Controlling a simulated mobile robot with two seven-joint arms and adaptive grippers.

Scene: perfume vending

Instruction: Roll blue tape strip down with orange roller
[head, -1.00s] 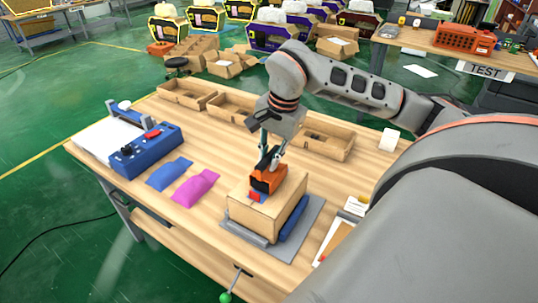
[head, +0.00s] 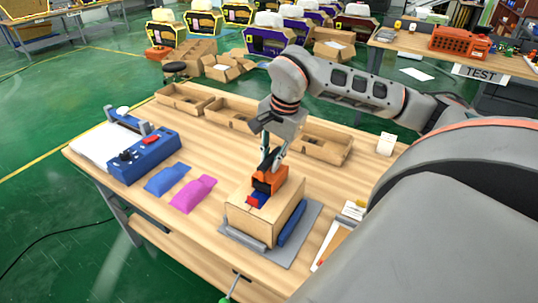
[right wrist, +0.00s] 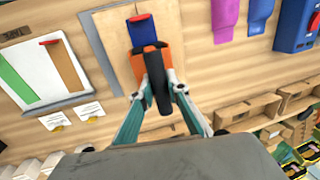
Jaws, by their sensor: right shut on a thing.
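A cardboard box (head: 245,222) stands on a grey fixture plate (head: 301,238) at the table's front. A short blue tape strip (head: 260,198) shows on the box top; it also shows in the right wrist view (right wrist: 142,31). The orange roller (head: 268,181) with a red front part sits at the strip's end, at or just above the box top; whether it touches is unclear. It also shows in the right wrist view (right wrist: 165,57). My right gripper (head: 273,162) is shut on the roller's handle from above. My left gripper is out of view.
A blue clamp bar (head: 292,225) flanks the box on its right. Blue (head: 166,179) and magenta (head: 193,194) pouches lie to its left, before a blue control box (head: 145,155). Open cardboard trays (head: 232,110) line the table's back edge.

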